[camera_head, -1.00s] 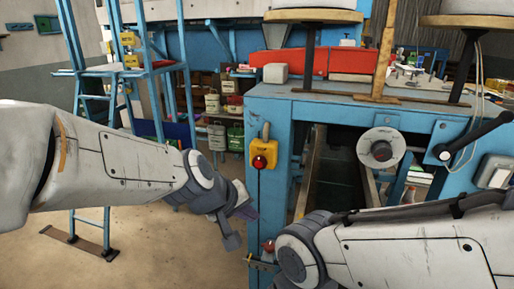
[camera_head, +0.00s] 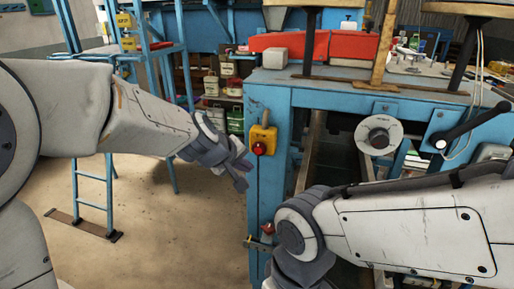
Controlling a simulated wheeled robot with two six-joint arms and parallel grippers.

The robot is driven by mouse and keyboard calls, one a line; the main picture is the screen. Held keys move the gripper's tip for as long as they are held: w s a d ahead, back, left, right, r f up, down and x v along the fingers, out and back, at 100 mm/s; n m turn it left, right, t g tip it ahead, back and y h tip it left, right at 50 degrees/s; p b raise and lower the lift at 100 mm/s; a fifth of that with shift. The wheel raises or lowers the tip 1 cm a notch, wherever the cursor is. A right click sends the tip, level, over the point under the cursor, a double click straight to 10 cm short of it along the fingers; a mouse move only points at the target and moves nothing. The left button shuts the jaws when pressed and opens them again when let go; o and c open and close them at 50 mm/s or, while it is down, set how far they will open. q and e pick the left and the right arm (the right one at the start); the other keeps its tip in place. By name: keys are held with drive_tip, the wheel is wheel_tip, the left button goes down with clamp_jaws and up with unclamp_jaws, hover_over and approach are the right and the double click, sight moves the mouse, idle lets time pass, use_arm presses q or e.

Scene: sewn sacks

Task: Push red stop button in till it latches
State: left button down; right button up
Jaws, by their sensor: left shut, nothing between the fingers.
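The red stop button (camera_head: 259,148) sits on a yellow box (camera_head: 264,133) fixed to the front of the blue machine's left leg. It faces me and nothing covers it. My left gripper (camera_head: 243,178) is shut and empty. In the picture it lies just left of and below the button, and its tips look apart from it. The depth gap is hard to judge. My right arm comes in from the right, with its wrist low in front of the machine.
The blue machine frame (camera_head: 360,97) fills the right, with a grey round dial (camera_head: 379,135) and a black lever (camera_head: 475,127). A small red knob (camera_head: 268,228) is low on the leg. A blue ladder (camera_head: 92,190) stands left. Floor is clear between.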

sight(253, 152)
use_arm(q)
drive_tip(key=shift+w+d+p, duration=0.2)
drive_tip(key=shift+w+d, duration=0.05)
drive_tip(key=shift+w, duration=0.55)
drive_tip(key=shift+w+d+p, duration=0.15)
drive_tip(key=shift+w+d, duration=0.1)
drive_tip(key=shift+w, duration=0.5)
drive_tip(key=shift+w+d+p, duration=0.2)
drive_tip(key=shift+w+d, duration=0.05)
drive_tip(key=shift+w, duration=0.55)
drive_tip(key=shift+w, duration=0.1)
drive_tip(key=shift+w+d, duration=0.15)
drive_tip(key=shift+w, duration=0.1)
drive_tip(key=shift+w+d+p, duration=0.15)
drive_tip(key=shift+w+p, duration=0.15)
drive_tip(key=shift+w, duration=0.2)
idle(0.9)
drive_tip(key=shift+s+a+b, duration=0.3)
drive_tip(key=shift+s+b, duration=0.15)
drive_tip(key=shift+s, duration=0.45)
